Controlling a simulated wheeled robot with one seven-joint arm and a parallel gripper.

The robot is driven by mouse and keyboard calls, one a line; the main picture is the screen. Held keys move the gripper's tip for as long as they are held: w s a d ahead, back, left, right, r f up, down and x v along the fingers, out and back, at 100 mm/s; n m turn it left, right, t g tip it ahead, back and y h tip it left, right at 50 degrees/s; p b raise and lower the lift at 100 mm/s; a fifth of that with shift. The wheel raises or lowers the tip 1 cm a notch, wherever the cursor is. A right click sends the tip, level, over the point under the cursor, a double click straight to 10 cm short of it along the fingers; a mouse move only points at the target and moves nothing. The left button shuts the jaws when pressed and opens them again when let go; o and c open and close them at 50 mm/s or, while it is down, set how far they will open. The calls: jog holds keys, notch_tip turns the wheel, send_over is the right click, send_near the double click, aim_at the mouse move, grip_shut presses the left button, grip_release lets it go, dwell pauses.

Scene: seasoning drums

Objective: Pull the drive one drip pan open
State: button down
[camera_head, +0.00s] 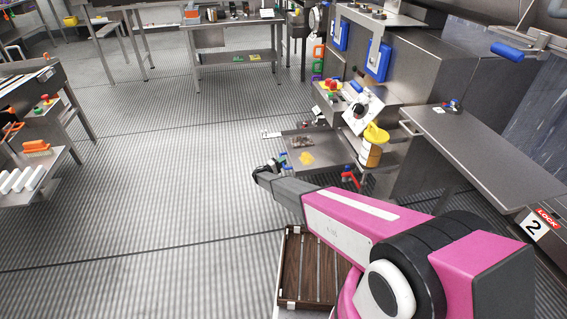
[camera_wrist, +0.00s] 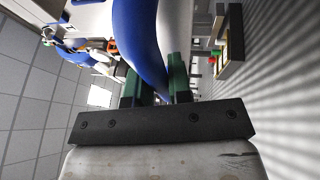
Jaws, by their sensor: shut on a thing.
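In the wrist view, the green fingers of my gripper (camera_wrist: 156,84) stand on either side of a curved blue handle (camera_wrist: 142,42) and are shut on it. A white surface lies beside the handle. In the head view, my arm reaches forward and the gripper itself is mostly hidden behind its dark wrist end. A flat metal pan (camera_head: 335,149) with a yellow patch and dark bits on it sits low in front of the steel machine, just beyond my wrist. I cannot tell whether the handle belongs to this pan.
A yellow-topped container (camera_head: 371,148) stands right of the pan. A steel side table (camera_head: 487,150) is at the right. A slatted brown crate (camera_head: 304,270) lies on the floor below my arm. The ribbed floor (camera_head: 150,180) to the left is clear.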

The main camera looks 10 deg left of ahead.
jog(key=c, duration=1.1)
grip_release()
jog(key=shift+o, duration=0.2)
jog(key=shift+s+a, duration=0.1)
jog(key=v, duration=1)
jog(key=shift+a, duration=0.2)
jog(key=shift+s+f, duration=0.15)
